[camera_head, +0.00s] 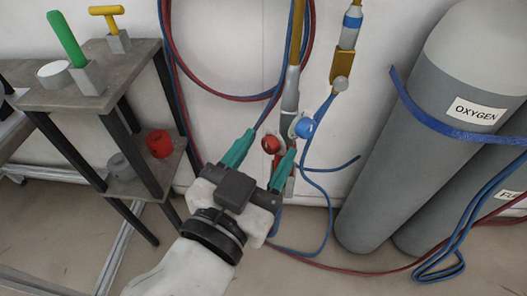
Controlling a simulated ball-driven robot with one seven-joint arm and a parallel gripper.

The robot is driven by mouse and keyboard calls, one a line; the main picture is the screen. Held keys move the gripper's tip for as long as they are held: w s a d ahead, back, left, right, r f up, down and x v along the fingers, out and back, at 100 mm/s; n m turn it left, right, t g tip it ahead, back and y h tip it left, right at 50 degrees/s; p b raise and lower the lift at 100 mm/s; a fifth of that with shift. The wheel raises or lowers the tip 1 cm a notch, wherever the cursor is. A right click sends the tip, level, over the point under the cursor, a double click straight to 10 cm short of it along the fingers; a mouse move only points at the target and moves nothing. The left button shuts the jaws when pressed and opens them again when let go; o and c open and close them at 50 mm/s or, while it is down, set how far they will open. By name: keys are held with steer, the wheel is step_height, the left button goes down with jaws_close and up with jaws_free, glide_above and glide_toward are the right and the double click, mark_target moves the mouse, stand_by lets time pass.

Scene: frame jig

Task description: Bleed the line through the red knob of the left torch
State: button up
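The left torch (290,100) hangs upright against the wall, with a brass tube at its top and a silver body. Its red knob (271,145) is on the left side of its lower part, and a blue knob (304,127) is on the right. My gripper (270,142) has two teal fingers spread apart. I cannot tell whether the fingertips are level with the knob in depth. The lower end of the torch is partly hidden behind the right finger.
A second fitting (343,65) with a brass body and blue band hangs at right. Red and blue hoses (235,97) loop around the torch. A grey oxygen cylinder (430,110) stands right. A shelf stand (35,98) with a green-handled tool (67,40) stands left.

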jaws_close()
steer(key=shift+r+p, duration=0.15)
steer(key=shift+p, duration=0.25)
steer(key=shift+r+n+p, duration=0.2)
steer(key=shift+n+p, duration=0.4)
steer(key=shift+p, duration=0.3)
steer(key=shift+r+n+g+p, duration=0.1)
steer(key=shift+n+g+p, duration=0.4)
steer(key=shift+p, duration=0.5)
steer(key=n+g+p, duration=0.1)
steer(key=n+p, duration=0.1)
steer(key=p, duration=0.1)
steer(key=shift+p, duration=0.7)
steer(key=shift+n, duration=0.4)
steer(key=shift+a, duration=0.1)
